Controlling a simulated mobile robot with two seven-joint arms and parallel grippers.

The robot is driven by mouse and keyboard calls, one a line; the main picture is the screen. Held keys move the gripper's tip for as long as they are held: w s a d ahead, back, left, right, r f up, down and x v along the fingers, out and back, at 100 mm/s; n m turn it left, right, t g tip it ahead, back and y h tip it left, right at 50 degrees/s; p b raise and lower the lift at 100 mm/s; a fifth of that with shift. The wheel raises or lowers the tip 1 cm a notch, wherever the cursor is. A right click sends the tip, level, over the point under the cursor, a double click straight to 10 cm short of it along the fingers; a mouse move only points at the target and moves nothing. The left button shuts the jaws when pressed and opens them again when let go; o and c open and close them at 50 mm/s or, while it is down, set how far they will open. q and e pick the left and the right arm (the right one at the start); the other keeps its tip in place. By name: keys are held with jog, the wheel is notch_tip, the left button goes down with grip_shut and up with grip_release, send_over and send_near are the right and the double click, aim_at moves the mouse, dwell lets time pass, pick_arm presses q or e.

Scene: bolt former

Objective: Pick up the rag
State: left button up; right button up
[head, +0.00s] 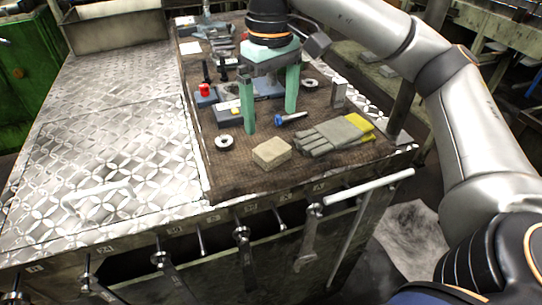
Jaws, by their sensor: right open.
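A small beige block-like piece (272,153), which looks like the folded rag, lies near the front edge of a brown mat (232,178) on the workbench. My right gripper (270,121) points down over the mat, just behind the beige piece. Its two green fingers are spread apart with nothing held between them. The fingers hide part of the mat and some tools behind them. I cannot tell how far the fingertips are above the mat. My left gripper is not in view.
A metal ring (224,142) lies to the left. Several tools crowd the mat's back. The patterned metal benchtop (100,130) at left is mostly clear. Wrenches (308,240) hang along the front.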

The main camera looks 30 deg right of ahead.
aim_at(272, 148)
notch_tip(272, 148, down, 4)
jog(key=shift+r+b, duration=0.2)
jog(key=shift+b, duration=0.25)
jog(key=shift+d+f, duration=0.15)
jog(key=shift+f, duration=2.5)
jog(key=shift+c, duration=0.2)
jog(key=c, duration=1.1)
